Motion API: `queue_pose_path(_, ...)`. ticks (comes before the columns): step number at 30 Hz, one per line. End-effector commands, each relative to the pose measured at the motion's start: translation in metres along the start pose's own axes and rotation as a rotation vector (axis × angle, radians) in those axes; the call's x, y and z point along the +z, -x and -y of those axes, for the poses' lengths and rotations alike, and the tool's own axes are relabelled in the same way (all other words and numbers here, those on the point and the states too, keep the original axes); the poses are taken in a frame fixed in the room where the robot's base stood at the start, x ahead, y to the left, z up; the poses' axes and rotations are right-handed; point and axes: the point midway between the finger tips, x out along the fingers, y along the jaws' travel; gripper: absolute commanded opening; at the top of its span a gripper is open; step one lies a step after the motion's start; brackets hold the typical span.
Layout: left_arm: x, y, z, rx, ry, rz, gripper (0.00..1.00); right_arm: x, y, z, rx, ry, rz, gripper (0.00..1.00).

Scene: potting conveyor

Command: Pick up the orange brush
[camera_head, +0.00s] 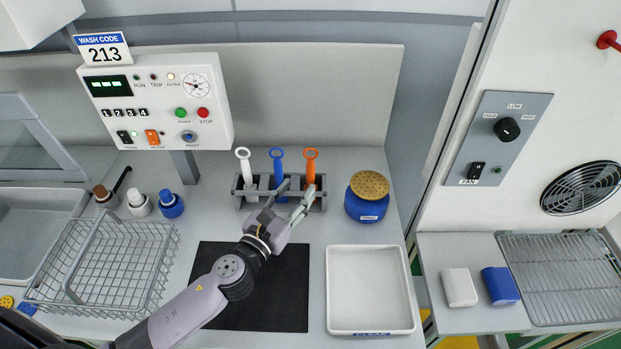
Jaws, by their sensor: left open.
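The orange brush (310,166) stands upright in the grey rack (251,198), in the right-hand slot, with its ring handle up. A blue brush (278,163) stands in the middle slot and a white brush (245,166) in the left one. My left gripper (296,194) is open at the front of the rack, its fingers pointing up and right toward the blue and orange brushes. One finger overlaps the lower part of the orange brush in the picture; I cannot tell whether they touch. My right gripper is not in view.
A blue jar with a perforated gold lid (368,197) stands right of the rack. A white tray (333,291) labelled CLEAN lies in front of it. A black mat (288,298) lies under my left arm. A wire basket (165,262) and small bottles (171,204) are at left. A control panel (155,103) stands behind.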

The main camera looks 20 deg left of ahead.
Motion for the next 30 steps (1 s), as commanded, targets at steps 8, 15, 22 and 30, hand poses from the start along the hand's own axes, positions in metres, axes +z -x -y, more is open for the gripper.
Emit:
queue_pose_path(8,0.001,-0.025,0.0,0.001,0.0,0.001,0.41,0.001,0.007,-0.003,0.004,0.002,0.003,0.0)
queue_pose_path(15,0.01,-0.058,-0.001,0.001,0.001,0.001,0.41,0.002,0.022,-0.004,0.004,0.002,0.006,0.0)
queue_pose_path(22,0.006,-0.076,-0.001,0.0,0.0,0.0,0.41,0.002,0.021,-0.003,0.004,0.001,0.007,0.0)
queue_pose_path(30,0.006,-0.075,-0.001,0.0,0.0,0.0,0.35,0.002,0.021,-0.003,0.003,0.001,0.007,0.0)
